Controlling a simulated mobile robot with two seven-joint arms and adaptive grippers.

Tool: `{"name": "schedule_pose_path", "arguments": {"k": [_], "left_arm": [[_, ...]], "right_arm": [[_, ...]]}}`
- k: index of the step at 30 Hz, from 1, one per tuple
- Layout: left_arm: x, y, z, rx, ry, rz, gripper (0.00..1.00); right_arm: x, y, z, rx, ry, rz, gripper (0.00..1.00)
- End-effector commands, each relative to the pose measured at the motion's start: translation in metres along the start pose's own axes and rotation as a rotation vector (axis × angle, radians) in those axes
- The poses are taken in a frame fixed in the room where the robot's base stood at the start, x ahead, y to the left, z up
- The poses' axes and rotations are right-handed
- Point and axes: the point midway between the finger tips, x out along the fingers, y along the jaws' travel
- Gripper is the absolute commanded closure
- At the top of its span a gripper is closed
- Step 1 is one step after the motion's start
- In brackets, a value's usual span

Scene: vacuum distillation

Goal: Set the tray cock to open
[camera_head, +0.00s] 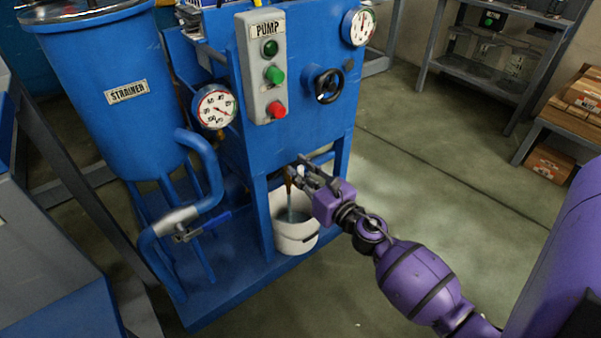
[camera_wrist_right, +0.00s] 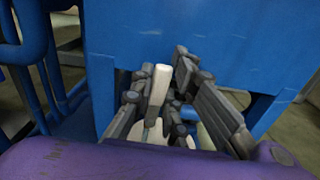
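The tray cock is mostly hidden by my gripper under the front of the blue pump cabinet. A pale lever-like handle (camera_wrist_right: 158,86), which looks like part of it, stands between my right gripper's fingers in the wrist view. My right gripper (camera_head: 304,172) reaches in from the right beneath the cabinet, above a white bucket (camera_head: 297,238). Its dark fingers (camera_wrist_right: 165,100) are apart on either side of the handle; I cannot tell whether they touch it. A thin brownish streak (camera_head: 289,184) shows beside the fingers above the bucket. My left gripper is not in view.
The blue pump cabinet (camera_head: 310,120) carries a button box (camera_head: 261,68), a black handwheel (camera_head: 328,86) and gauges. The blue strainer tank (camera_head: 110,90) and its curved pipe (camera_head: 206,170) stand left. The floor at right is clear up to the shelves.

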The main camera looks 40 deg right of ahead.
Motion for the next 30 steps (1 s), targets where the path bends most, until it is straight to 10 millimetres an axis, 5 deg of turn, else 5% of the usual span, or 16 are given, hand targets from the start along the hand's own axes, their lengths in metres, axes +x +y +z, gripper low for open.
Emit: {"name": "schedule_pose_path", "arguments": {"k": [4, 16, 30], "left_arm": [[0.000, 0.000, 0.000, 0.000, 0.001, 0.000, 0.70], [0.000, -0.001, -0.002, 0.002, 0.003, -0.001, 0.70], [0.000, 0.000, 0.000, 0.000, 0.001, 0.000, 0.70]], "right_arm": [[0.001, 0.000, 0.002, 0.000, -0.002, 0.000, 0.67], [-0.008, 0.000, -0.001, 0.002, 0.001, 0.000, 0.67], [-0.099, 0.000, 0.000, 0.003, 0.000, -0.002, 0.67]]}}
